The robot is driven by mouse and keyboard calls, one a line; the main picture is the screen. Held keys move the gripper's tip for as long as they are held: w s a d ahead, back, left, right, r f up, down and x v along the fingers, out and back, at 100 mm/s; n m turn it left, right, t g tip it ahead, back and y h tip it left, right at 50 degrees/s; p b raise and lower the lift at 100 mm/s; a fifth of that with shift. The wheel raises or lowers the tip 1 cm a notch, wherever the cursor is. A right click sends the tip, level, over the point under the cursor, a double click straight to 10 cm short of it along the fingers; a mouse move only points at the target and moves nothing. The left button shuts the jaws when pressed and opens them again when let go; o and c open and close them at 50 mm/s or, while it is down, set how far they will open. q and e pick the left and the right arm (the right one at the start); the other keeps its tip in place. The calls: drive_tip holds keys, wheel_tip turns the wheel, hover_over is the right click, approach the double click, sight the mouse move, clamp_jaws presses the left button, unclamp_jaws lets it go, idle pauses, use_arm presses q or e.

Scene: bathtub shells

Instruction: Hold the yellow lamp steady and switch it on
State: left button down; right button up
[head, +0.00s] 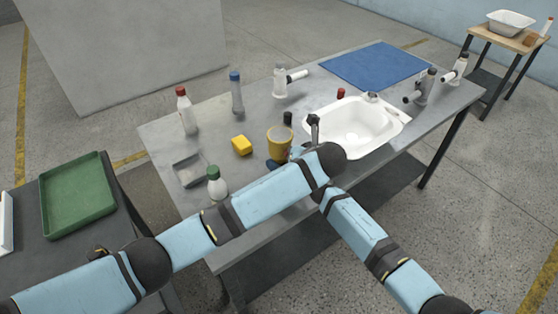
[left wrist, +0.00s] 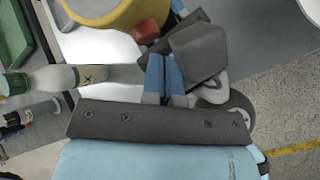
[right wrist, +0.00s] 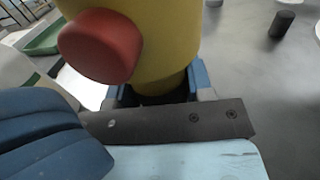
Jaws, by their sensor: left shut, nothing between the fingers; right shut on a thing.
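The yellow lamp (head: 279,145) stands upright at the near middle of the grey table, its base hidden behind my arms. Its large red button (right wrist: 100,45) sticks out of the yellow body and also shows in the left wrist view (left wrist: 147,32). I cannot tell whether the lamp is lit.
A yellow sponge (head: 241,145), a green-capped bottle (head: 216,185) and a grey tray (head: 188,171) are left of the lamp. A white basin (head: 355,130) is to its right. Red- and blue-capped bottles stand behind. My two forearms nearly meet in front of the lamp.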

use_arm(q)
drive_tip(key=shift+a, duration=0.1)
idle(0.3)
drive_tip(key=shift+w+a, duration=0.2)
drive_tip(key=shift+w, duration=0.25)
idle(0.3)
drive_tip(key=shift+s+d, duration=0.3)
drive_tip(key=shift+s, duration=0.15)
drive_tip(key=shift+s, duration=0.1)
drive_tip(key=s+d, duration=0.2)
drive_tip(key=s, duration=0.1)
drive_tip(key=s+d, duration=0.1)
drive_tip(key=shift+s+d, duration=0.25)
drive_tip(key=shift+s, duration=0.1)
idle(0.4)
